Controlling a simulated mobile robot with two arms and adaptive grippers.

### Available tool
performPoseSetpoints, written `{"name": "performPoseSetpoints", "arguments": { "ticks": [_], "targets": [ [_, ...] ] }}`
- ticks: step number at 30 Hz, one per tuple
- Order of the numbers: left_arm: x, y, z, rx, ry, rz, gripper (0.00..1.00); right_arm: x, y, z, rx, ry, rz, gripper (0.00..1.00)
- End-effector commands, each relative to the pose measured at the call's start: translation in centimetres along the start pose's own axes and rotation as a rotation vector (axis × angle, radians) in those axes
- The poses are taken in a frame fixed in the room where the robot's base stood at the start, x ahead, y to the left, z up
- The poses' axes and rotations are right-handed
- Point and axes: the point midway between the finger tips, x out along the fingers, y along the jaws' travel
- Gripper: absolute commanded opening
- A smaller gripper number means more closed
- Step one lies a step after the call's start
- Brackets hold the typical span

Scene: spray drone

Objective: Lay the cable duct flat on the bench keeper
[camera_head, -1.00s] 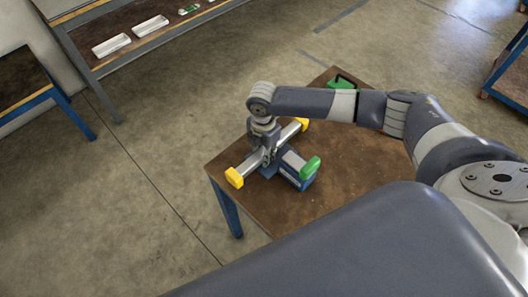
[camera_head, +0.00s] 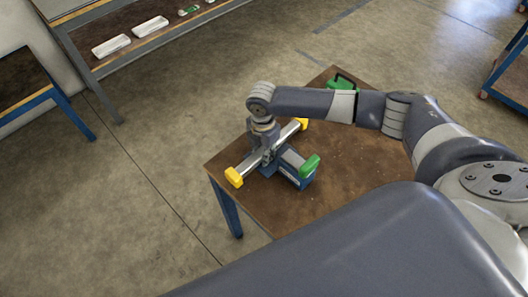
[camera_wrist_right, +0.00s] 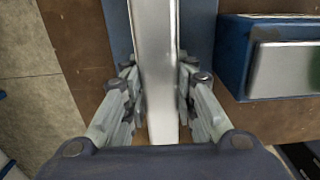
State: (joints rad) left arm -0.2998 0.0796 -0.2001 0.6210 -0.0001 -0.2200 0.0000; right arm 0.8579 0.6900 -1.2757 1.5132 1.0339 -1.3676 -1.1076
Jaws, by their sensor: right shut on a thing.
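The cable duct, a long silver bar (camera_head: 289,133) with yellow end caps, lies roughly level at the left side of the brown bench. My right gripper (camera_head: 268,154) points down over its middle and is shut on it. In the right wrist view the duct (camera_wrist_right: 156,60) runs between the two fingers. A blue piece (camera_wrist_right: 119,28), apparently the bench keeper, shows on both sides beneath the duct. I cannot tell whether the duct touches it. The gripper hides most of this spot in the head view. My left gripper is not in view.
A blue and silver block with a green end (camera_head: 309,166) stands close to the right of the duct. A green thing with a dark handle (camera_head: 341,83) is at the bench's far corner. The bench top (camera_head: 340,165) is clear at front right. A shelf with white trays (camera_head: 111,46) stands far left.

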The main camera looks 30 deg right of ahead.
Motion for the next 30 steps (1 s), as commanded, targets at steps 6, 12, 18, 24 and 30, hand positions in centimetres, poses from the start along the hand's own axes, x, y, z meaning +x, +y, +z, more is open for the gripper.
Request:
{"name": "performPoseSetpoints", "arguments": {
  "ticks": [6,12,18,24,30],
  "targets": [
    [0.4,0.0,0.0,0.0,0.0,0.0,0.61,1.5,-0.6,-0.3,-0.001,0.002,-0.013,0.0],
    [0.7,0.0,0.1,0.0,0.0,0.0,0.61,2.0,-0.5,-0.3,0.001,0.003,-0.011,0.0],
    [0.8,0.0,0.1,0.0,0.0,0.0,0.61,2.2,-0.5,-0.4,0.001,0.003,-0.011,0.0],
    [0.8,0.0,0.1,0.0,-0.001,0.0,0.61,2.2,-0.5,-0.4,0.0,0.003,-0.011,0.39],
    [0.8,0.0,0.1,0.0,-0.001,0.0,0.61,2.2,-0.6,-0.5,-0.002,0.005,-0.013,0.49]
  ]
}}
